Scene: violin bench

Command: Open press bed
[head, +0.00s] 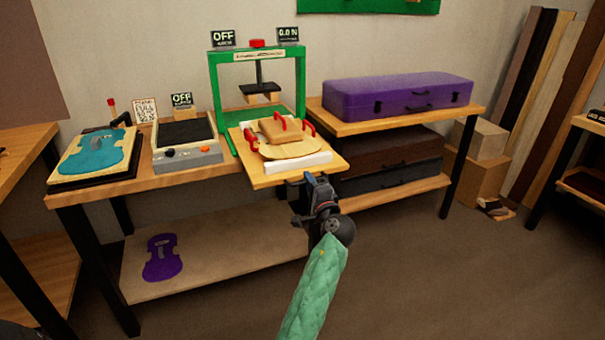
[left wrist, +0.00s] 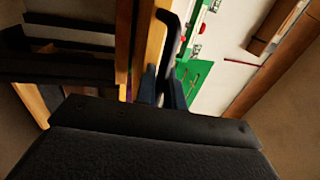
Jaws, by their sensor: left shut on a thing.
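The green press (head: 216,103) stands on the bench against the wall. Its wooden press bed (head: 262,180) sticks out past the bench's front edge. On the bed lie a white slab, a pale wooden plate (head: 295,151) and a wooden block (head: 280,131), with red clamps (head: 309,129) around them. My left gripper (head: 308,180) is at the bed's front edge. In the left wrist view, its fingers (left wrist: 165,88) are shut on a dark handle (left wrist: 168,30) beside the bed's wooden edge. The handle is hard to make out in the head view. My right gripper is not in view.
A purple case (head: 395,96) lies on the shelf unit at right, with dark cases below. A grey device (head: 187,157) and a board with a blue violin-shaped piece (head: 92,158) stand left of the press. The floor in front is clear.

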